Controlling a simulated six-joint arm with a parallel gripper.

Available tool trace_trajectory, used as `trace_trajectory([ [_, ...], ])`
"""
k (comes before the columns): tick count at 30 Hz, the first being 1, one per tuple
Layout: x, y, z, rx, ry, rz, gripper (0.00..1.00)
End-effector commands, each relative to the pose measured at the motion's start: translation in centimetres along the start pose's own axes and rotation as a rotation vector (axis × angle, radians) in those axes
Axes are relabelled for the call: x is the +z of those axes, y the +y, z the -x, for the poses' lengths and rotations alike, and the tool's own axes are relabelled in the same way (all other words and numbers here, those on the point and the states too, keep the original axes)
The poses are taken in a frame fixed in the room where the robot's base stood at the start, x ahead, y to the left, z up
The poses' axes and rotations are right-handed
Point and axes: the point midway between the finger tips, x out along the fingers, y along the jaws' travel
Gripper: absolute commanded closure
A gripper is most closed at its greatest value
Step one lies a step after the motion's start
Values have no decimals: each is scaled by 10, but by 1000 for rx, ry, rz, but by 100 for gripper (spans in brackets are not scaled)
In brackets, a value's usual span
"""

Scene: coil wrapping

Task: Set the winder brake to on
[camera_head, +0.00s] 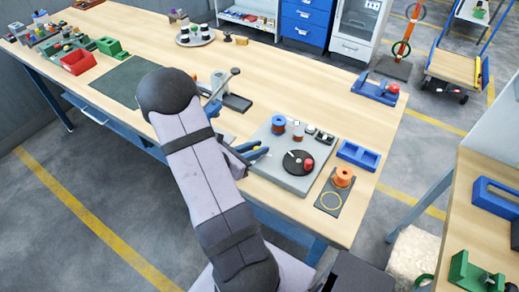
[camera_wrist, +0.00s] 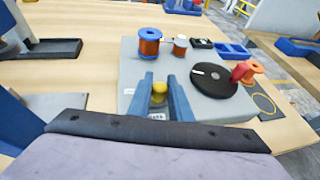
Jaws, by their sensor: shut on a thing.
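The winder is a grey plate (camera_head: 268,169) on the wooden bench, also seen in the wrist view (camera_wrist: 134,72). It carries a blue-flanged copper spool (camera_wrist: 149,43), a smaller pale-flanged spool (camera_wrist: 180,46) and a black disc (camera_wrist: 208,80) with a white mark. A red knob (camera_head: 308,163) stands at the disc's right side. My gripper (camera_head: 257,154) is at the plate's left edge. In the wrist view its blue fingers (camera_wrist: 163,86) are shut on a yellow knob (camera_wrist: 158,88). The fingers partly hide the knob, and I cannot read its setting.
A blue tray (camera_head: 358,155) lies right of the plate, and an orange spool (camera_head: 343,177) stands on a dark mat in front of it. A dark tray with a lever (camera_head: 236,102) is behind my gripper. The bench middle beyond is mostly clear.

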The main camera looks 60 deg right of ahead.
Motion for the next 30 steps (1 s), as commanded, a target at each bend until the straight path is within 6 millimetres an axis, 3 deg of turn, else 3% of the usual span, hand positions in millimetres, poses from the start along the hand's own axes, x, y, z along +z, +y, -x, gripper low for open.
trace_trajectory([
  [5, -2, 24, 5, 5, -2, -2, 100],
  [14, -2, 28, 7, 9, 0, -1, 100],
  [15, -2, 29, 7, 10, 0, -1, 77],
  [17, -2, 29, 7, 11, 0, -1, 63],
  [30, -2, 27, 13, 7, -1, -2, 63],
])
